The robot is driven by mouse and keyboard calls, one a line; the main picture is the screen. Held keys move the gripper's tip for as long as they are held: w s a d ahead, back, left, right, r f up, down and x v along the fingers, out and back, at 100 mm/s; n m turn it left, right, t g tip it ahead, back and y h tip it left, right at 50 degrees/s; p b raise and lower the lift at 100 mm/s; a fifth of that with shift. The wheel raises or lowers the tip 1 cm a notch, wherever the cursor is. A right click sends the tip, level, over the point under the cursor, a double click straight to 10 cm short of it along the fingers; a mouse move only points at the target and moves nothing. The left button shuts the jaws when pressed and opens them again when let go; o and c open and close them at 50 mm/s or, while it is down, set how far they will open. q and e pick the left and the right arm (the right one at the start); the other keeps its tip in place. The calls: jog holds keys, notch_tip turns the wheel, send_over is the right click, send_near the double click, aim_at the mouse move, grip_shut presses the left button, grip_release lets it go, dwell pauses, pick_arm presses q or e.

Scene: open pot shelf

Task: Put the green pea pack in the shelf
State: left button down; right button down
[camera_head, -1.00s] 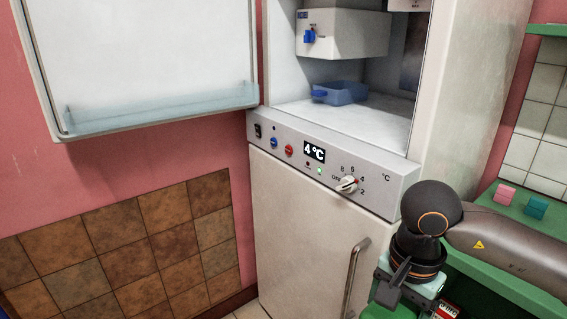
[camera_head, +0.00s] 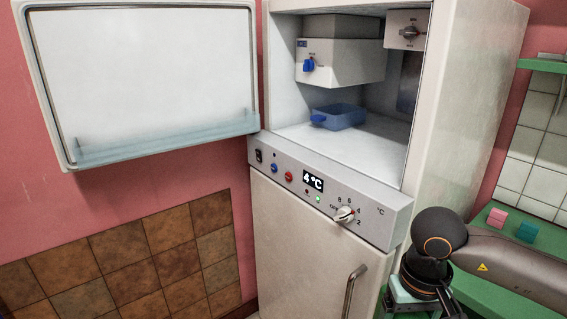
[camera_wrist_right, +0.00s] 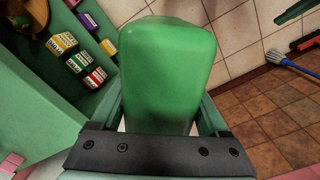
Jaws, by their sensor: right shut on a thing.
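The green pea pack (camera_wrist_right: 168,62) fills the middle of the right wrist view, a smooth rounded green block. My right gripper (camera_wrist_right: 170,125) is shut on it, with one finger on each side. In the head view my right gripper (camera_head: 412,298) is at the bottom right, in front of the fridge, and the pack is out of sight there. No separate shelf label shows. My left gripper is not in view.
A blue tray (camera_head: 342,117) stands at the back left of the compartment, under a white box (camera_head: 340,62). The fridge door (camera_head: 150,80) is swung open left. Pink (camera_head: 497,217) and teal (camera_head: 527,231) blocks sit on a green counter. Small packs (camera_wrist_right: 80,62) show in the wrist view.

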jog(key=r+p, duration=0.3)
jog(key=s+r+p, duration=0.1)
jog(key=r+p, duration=0.2)
jog(key=s+r+p, duration=0.1)
jog(key=r+p, duration=0.1)
jog(key=r, duration=0.1)
jog(key=shift+s+p, duration=0.2)
jog(key=shift+p, duration=0.2)
jog(key=shift+d, duration=0.1)
